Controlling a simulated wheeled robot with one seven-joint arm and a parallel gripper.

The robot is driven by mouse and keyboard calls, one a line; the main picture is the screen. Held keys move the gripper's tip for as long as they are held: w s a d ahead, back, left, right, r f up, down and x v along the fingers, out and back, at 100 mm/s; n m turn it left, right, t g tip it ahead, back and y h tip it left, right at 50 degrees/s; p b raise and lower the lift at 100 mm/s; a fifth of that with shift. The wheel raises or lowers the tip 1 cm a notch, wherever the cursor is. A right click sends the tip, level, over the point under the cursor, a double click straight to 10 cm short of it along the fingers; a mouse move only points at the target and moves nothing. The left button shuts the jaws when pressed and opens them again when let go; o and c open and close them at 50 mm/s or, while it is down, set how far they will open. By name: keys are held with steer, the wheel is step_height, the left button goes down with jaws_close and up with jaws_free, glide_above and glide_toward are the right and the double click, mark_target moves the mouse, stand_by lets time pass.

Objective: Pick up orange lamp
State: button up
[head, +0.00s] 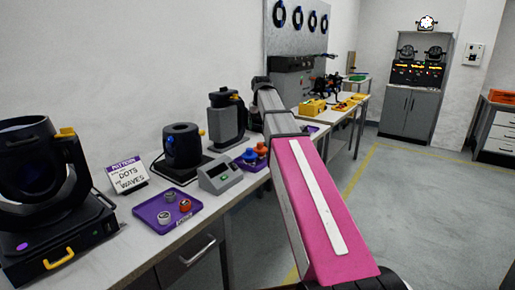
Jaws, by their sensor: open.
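A small orange lamp (262,148) stands on a purple tray on the long wall bench, just left of my arm. A small blue piece (250,155) is right beside it on the left. My arm reaches from the lower right over the bench, and its wrist bends down at the far end. My gripper (257,127) hangs there, small and dark, above the orange lamp and apart from it as far as I can tell. It is open and empty. Its fingers are hard to make out.
A grey cabinet (408,113) stands at the back.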

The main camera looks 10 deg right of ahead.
mark_target(260, 143)
steer(key=shift+w, duration=0.3)
steer(key=shift+f, duration=0.35)
steer(key=f, duration=0.6)
steer(key=w+f, duration=0.1)
steer(key=f, duration=0.3)
steer(key=shift+d, duration=0.1)
steer(key=shift+s, duration=0.1)
steer(key=shift+c, duration=0.3)
steer(key=c, duration=0.6)
steer(key=shift+r, duration=0.15)
step_height(260, 143, up, 10)
steer(key=shift+f, duration=0.1)
